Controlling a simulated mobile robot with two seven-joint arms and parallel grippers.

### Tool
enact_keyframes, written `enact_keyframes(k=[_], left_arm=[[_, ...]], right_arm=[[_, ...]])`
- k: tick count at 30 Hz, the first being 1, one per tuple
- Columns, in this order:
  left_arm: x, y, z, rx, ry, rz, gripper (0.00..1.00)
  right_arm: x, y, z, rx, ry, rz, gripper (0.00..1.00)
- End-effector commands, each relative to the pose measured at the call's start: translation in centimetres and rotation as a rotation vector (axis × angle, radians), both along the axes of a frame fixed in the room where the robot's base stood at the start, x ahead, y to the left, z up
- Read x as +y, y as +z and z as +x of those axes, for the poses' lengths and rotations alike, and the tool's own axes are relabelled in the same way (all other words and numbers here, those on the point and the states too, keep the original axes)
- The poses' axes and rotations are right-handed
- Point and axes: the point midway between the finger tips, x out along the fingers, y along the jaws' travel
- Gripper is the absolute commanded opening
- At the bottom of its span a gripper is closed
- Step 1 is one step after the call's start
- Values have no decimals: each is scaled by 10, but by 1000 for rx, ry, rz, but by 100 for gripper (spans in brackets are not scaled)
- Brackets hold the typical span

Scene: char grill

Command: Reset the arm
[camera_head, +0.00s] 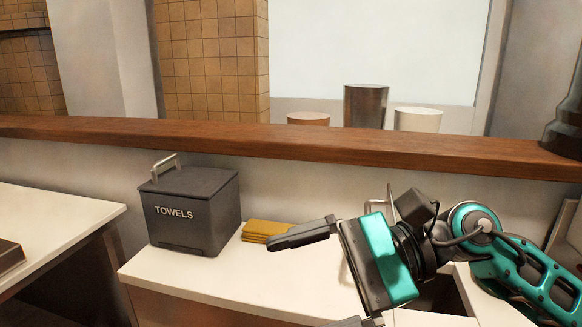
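My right arm comes in from the right edge in teal and black. Its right gripper (308,284) points left over the white counter (215,285). Its two dark fingers are spread wide apart, with nothing visible between them; the lower finger is partly cut off by the bottom edge. The upper finger's tip appears close to a folded yellow towel stack (264,230); I cannot tell the gap between them. My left gripper is not in view.
A dark box marked TOWELS (195,212) with a metal handle stands on the counter, left of the yellow stack. A wooden ledge (300,144) runs behind. Several containers stand beyond it, including a dark cup (365,106). Another white counter (50,225) is at left, across a gap.

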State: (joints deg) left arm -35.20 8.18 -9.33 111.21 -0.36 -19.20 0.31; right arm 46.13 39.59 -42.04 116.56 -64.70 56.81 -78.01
Motion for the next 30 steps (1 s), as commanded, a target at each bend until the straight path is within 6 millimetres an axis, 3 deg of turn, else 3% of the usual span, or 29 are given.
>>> enact_keyframes(k=[2,5,9,12,14,17,21,24,25,27,30], left_arm=[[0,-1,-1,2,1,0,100],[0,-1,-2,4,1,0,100],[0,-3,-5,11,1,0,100],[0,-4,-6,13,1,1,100],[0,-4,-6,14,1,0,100],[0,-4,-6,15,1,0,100],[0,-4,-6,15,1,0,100],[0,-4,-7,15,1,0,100],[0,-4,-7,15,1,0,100],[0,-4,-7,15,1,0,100],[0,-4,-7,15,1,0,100]], right_arm=[[13,22,-3,196,-69,200,100],[15,49,6,461,-160,439,100],[-6,69,32,864,-287,759,100],[-33,65,57,1164,-381,982,100],[-52,54,71,1348,-437,1115,100],[-86,22,89,1651,-535,1339,100],[-131,-49,95,2059,-688,1661,100],[-158,-109,80,2326,-815,1905,100],[-164,-127,72,-2271,810,-1876,100],[-176,-167,49,-2063,776,-1747,100],[-186,-210,14,-1818,743,-1606,100]])
